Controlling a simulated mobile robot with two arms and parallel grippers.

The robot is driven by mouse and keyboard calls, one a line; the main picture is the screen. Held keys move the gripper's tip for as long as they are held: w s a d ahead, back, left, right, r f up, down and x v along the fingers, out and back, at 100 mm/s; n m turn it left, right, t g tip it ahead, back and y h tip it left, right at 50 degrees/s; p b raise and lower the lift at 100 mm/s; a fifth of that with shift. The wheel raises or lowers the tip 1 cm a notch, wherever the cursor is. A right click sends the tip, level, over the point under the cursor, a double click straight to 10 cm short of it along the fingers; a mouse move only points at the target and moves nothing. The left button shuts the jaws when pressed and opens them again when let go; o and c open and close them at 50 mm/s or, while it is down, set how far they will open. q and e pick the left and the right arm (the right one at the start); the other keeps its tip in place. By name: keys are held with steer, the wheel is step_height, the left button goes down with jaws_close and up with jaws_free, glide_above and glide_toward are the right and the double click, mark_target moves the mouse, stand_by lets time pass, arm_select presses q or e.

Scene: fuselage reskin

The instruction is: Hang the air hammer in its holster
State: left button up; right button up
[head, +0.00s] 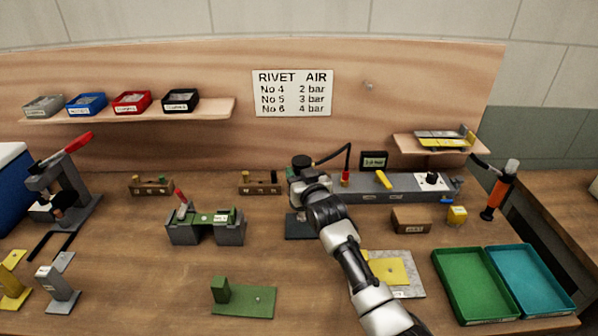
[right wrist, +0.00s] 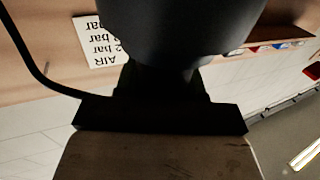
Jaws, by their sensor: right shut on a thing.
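My right gripper (head: 300,182) is shut on a dark, round-topped tool, which I take to be the air hammer (head: 302,161). A black hose runs from it to a red fitting on the grey rail. In the right wrist view the black body of the air hammer (right wrist: 185,35) fills the upper middle, with the hose curving at left. A dark flat base (head: 300,227) shows below the gripper; I cannot tell whether it belongs to the holster or whether the tool touches it. No holster can be clearly made out. My left gripper is not in view.
The grey rail (head: 405,186) with a yellow part lies right of the gripper. A green clamp fixture (head: 206,227) stands left. An orange tool (head: 497,190) stands upright at far right. Green (head: 447,300) and teal trays lie front right. Clear bench lies around the green bracket (head: 245,300).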

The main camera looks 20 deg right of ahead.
steer(key=shift+r, duration=0.1)
steer(key=o, duration=1.1)
